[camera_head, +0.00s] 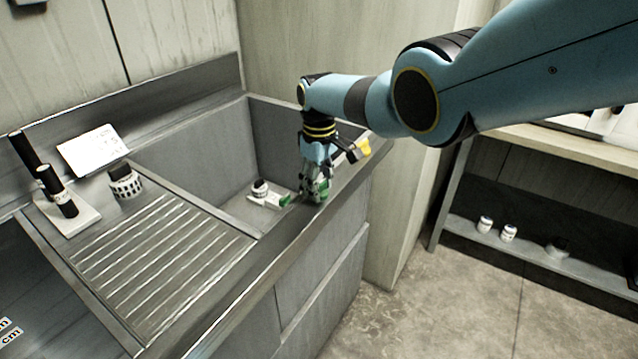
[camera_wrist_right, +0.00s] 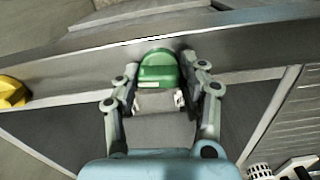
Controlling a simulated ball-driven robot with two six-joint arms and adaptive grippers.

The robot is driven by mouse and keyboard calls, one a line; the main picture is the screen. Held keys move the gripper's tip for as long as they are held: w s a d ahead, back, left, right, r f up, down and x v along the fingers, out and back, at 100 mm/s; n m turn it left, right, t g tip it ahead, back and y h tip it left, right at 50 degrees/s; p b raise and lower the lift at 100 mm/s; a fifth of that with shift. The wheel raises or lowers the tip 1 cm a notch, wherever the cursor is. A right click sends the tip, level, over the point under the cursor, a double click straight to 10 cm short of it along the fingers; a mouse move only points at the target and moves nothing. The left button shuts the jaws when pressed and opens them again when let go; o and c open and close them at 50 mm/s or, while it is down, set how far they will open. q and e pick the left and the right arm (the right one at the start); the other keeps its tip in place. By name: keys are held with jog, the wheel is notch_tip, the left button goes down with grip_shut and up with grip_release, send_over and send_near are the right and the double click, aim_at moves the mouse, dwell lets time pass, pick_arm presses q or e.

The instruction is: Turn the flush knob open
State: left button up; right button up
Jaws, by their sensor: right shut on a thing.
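A green knob (camera_wrist_right: 158,70) sits at the sink's front rim, and its green side also shows in the head view (camera_head: 320,192). I take it to be the flush knob; no label on it is readable. My right gripper (camera_head: 316,188) points down over the rim and is shut on the green knob. In the wrist view its two fingers (camera_wrist_right: 160,88) stand on either side of the knob. The fingers hide part of the knob in the head view, so its turn angle is unclear. My left gripper is not in view.
A yellow knob (camera_head: 363,148) is on the rim to the right. The sink basin (camera_head: 195,135) holds a small white bottle (camera_head: 260,188) and a green-ended piece (camera_head: 285,201). A ribbed drainboard (camera_head: 160,255) and a black-and-white container (camera_head: 125,183) are left. Shelves stand at right.

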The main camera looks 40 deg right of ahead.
jog(key=shift+n, duration=0.7)
jog(key=o, duration=1.2)
jog(key=shift+c, duration=0.2)
notch_tip(320, 180, up, 12)
